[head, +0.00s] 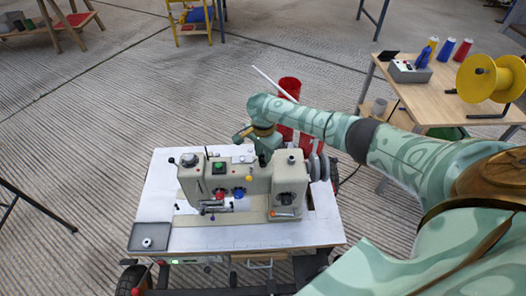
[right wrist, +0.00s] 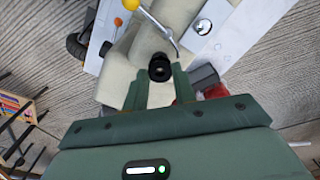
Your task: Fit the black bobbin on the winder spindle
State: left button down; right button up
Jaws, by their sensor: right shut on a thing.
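The black bobbin (right wrist: 160,67) is a small dark round piece with a hole, held between the fingertips of my right gripper (right wrist: 157,78) in the right wrist view. In the head view this gripper (head: 263,158) is over the top of the cream sewing machine (head: 233,190), and the bobbin is too small to make out there. The bobbin shows against the machine's cream top; I cannot tell whether it touches anything. The winder spindle cannot be made out and may be hidden by the bobbin or fingers. My left gripper is out of view.
The machine stands on a white table (head: 162,190) with a grey tray (head: 150,237) at its front left corner. A yellow-knobbed lever (right wrist: 131,5) and a bent metal wire are near the fingers. Red containers (head: 289,90) stand behind. A wooden table (head: 445,95) is at right.

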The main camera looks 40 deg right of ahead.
jog(key=shift+f, duration=0.5)
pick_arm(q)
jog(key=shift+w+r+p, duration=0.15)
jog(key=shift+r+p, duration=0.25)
pick_arm(e)
jog(key=shift+r, duration=0.1)
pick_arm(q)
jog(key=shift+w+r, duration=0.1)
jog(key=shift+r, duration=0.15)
pick_arm(e)
jog(key=shift+f, duration=0.4)
dwell(0.7)
jog(key=o, duration=1)
pick_arm(q)
jog(key=shift+p, duration=0.3)
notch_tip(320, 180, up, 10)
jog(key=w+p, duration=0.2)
jog(key=p, duration=0.8)
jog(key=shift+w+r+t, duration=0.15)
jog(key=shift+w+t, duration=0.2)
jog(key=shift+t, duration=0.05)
pick_arm(e)
notch_tip(320, 180, up, 16)
jog(key=shift+s+r, duration=0.1)
